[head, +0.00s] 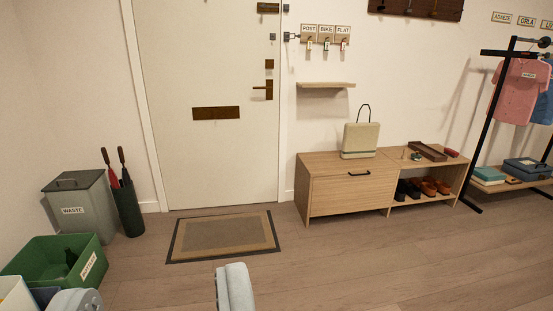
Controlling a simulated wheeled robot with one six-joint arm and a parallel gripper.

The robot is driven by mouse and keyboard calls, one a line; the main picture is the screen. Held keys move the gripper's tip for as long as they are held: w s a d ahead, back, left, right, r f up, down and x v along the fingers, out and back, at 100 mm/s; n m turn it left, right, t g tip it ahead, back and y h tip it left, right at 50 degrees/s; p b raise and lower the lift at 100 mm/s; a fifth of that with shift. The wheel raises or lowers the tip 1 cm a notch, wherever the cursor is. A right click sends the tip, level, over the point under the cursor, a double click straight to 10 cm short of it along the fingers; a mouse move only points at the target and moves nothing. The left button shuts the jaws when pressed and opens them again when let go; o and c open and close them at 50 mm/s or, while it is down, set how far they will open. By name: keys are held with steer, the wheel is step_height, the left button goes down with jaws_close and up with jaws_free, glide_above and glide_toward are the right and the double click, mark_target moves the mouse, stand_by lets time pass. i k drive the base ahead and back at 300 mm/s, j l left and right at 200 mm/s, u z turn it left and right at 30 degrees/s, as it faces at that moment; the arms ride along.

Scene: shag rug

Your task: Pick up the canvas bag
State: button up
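The canvas bag (360,140) is beige with a dark stripe near its base and a thin dark looped handle standing up. It stands upright on top of the wooden shoe bench, near the wall. My gripper (155,293) shows only in part at the bottom edge, as two pale grey fingers set wide apart. Nothing shows between them but floor. It is far from the bag, in front of it and to the left in the picture.
The wooden bench (335,195) has a drawer and open shoe shelf; a tray (427,152) lies on its right. A small wall shelf (326,85) hangs above. A doormat (224,236), waste bin (80,205), umbrella stand (128,208) and green crate (55,262) stand left. Floor before the bench is clear.

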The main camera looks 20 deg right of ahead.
mark_target(361, 140)
steer(key=i+l+z, duration=0.85)
steer(key=i+z, duration=0.4)
steer(key=i, duration=0.15)
steer(key=i+l, duration=0.1)
steer(key=i, duration=1.2)
steer(key=i+l+u, duration=0.1)
steer(key=i, duration=0.55)
steer(key=i+l+u, duration=0.35)
steer(key=i+u, duration=0.15)
steer(key=i, duration=0.2)
steer(key=i+l+u, duration=0.5)
steer(key=i+l, duration=0.15)
